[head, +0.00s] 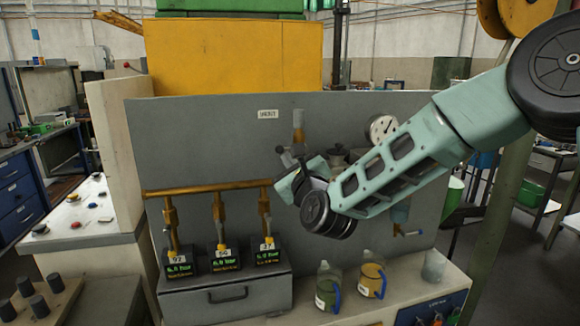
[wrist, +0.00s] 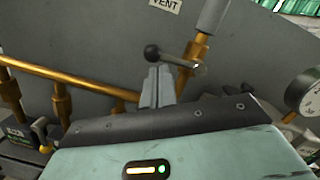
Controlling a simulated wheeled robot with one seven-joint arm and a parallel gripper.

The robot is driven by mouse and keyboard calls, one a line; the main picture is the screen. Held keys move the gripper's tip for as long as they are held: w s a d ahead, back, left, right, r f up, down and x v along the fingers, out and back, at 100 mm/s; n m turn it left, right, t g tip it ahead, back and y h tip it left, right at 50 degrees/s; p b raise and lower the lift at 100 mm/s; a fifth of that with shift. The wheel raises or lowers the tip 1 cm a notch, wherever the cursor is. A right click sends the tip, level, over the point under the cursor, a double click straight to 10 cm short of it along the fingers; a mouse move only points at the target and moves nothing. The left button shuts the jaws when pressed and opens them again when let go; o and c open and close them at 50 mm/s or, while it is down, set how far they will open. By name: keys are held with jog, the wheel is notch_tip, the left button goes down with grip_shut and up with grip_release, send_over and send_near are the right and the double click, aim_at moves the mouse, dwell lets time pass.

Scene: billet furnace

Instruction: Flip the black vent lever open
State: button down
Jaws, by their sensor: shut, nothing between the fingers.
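The black vent lever (wrist: 172,58) shows in the wrist view as a thin bar with a round knob at its left end. In the head view my gripper (head: 291,163) is in front of the grey panel, below the VENT label (head: 268,114), and hides much of the lever.
A brass pipe rail (head: 207,187) with several valves and small display boxes runs to the left of my gripper. A round gauge (head: 382,129) is on the right, near my arm. Two jugs with blue handles (head: 328,287) (head: 373,279) stand on the bench below.

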jog(key=shift+r+m+b, duration=0.1)
jog(key=shift+m+b, duration=0.6)
jog(key=shift+b, duration=0.6)
jog(key=r+m+h+b, duration=0.1)
jog(key=r+m+b, duration=0.1)
jog(key=m+b, duration=0.4)
jog(key=d+r+m+h+b, duration=0.1)
jog(key=m+b, duration=0.5)
jog(key=b, duration=0.6)
jog(key=d+r+m+h+b, duration=0.1)
jog(key=r+m+b, duration=0.2)
jog(key=m+b, duration=0.3)
jog(key=shift+w+m+t+h+b, duration=0.3)
jog(key=shift+w+b, duration=0.1)
jog(key=shift+b, duration=1.7)
jog(key=shift+d+r, duration=0.1)
